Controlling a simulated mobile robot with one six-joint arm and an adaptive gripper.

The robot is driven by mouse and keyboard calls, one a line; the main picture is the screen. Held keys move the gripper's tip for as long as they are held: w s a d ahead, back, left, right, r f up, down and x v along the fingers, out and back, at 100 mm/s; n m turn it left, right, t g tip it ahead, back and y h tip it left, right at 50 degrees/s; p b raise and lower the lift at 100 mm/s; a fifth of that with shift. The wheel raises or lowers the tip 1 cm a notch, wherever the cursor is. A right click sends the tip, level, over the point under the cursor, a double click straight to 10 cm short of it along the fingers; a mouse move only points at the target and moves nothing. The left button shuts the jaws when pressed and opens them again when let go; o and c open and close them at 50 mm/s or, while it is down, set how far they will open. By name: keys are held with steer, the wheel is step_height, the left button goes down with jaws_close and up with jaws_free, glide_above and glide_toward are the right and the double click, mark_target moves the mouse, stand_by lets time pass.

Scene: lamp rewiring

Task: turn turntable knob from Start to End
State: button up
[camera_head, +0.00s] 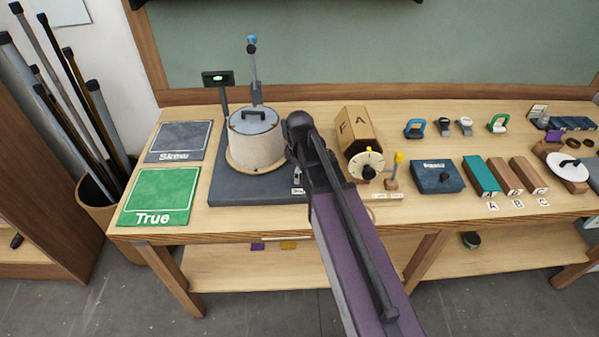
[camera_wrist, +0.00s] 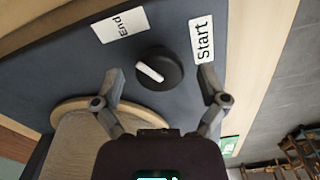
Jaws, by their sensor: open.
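The turntable knob (camera_wrist: 170,68) is round and black with a white bar (camera_wrist: 150,72) slanting from upper left to lower right. It sits on the dark base (camera_wrist: 75,65). The End label (camera_wrist: 120,25) is at its upper left and the Start label (camera_wrist: 202,40) at its upper right. I cannot tell which label the bar marks. My gripper (camera_wrist: 161,74) is open, one finger on each side of the knob; contact is not clear. In the head view, my arm hides the knob. The turntable (camera_head: 262,162) carries a pale drum (camera_head: 255,145) with a grey lid.
Green True (camera_head: 158,200) and grey Skew (camera_head: 180,141) mats lie left of the base. A wooden box with a dial (camera_head: 366,163), a dark blue box (camera_head: 435,178) and several blocks stand right of my arm. A thin post (camera_head: 253,75) rises behind the drum.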

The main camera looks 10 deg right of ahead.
steer(key=shift+m, duration=0.4)
steer(key=m, duration=2.3)
step_height(320, 180, up, 14)
steer(key=p, duration=1.4)
steer(key=s+f+n+b, duration=0.6)
steer(key=s+n, duration=0.4)
steer(key=s, duration=0.2)
steer(key=shift+n, duration=0.4)
stand_by(0.9)
steer(key=shift+d+f, duration=0.1)
stand_by(0.7)
